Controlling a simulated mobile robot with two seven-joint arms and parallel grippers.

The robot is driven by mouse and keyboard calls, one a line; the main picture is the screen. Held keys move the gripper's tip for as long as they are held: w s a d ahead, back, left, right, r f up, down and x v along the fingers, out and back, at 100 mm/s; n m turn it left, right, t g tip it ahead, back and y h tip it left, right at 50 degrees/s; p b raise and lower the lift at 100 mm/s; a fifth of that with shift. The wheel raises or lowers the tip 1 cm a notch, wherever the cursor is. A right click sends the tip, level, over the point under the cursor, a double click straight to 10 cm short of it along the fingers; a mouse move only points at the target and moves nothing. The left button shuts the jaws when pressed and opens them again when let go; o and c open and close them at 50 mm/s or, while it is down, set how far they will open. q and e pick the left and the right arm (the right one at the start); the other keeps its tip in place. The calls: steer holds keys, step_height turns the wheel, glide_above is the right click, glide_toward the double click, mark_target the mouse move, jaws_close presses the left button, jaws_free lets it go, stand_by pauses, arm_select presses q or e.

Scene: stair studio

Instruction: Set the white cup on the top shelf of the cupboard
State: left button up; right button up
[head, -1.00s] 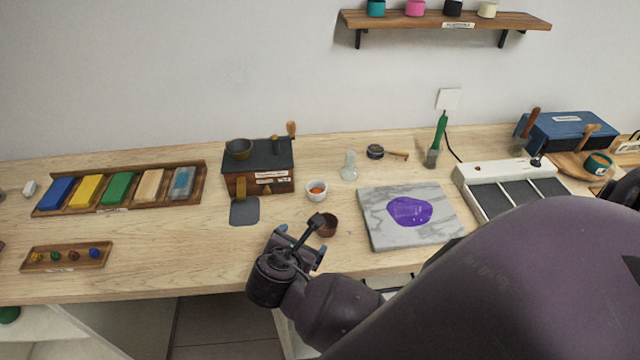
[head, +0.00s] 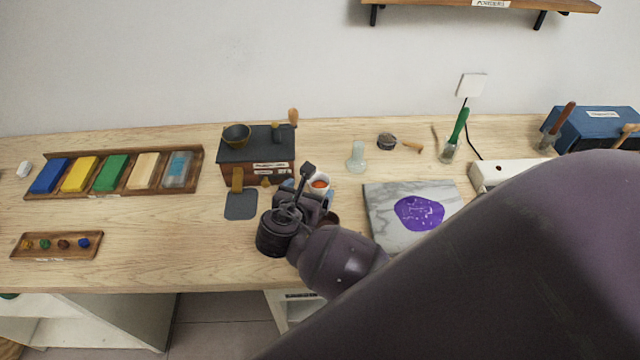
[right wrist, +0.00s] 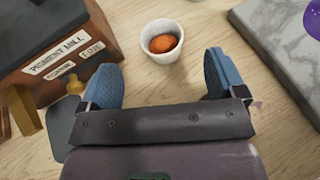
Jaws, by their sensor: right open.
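The white cup (head: 319,192) stands upright on the wooden worktop with orange powder in it; it also shows in the right wrist view (right wrist: 164,57). My right gripper (head: 308,190) is open and empty close to the cup. In the right wrist view the blue fingertips (right wrist: 162,73) are spread wide, and the cup stands just beyond the gap between them, untouched. In the head view the gripper partly covers the cup's near side. No cupboard can be identified for certain; a white open unit (head: 95,325) shows below the worktop at lower left. My left gripper is out of view.
The pigment mill (head: 256,157) stands left of the cup, close to my left finger. A marble slab (head: 385,225) with purple powder lies to the right. A small brown bowl (head: 332,217) is partly hidden behind my gripper. A glass piece (head: 356,156) stands behind right.

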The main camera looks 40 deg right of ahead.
mark_target(322, 176)
steer(key=x, duration=0.8)
steer(key=shift+a+f, duration=0.1)
steer(key=shift+f, duration=0.15)
steer(key=c, duration=1.1)
steer(key=shift+o, duration=0.2)
steer(key=shift+r, duration=0.15)
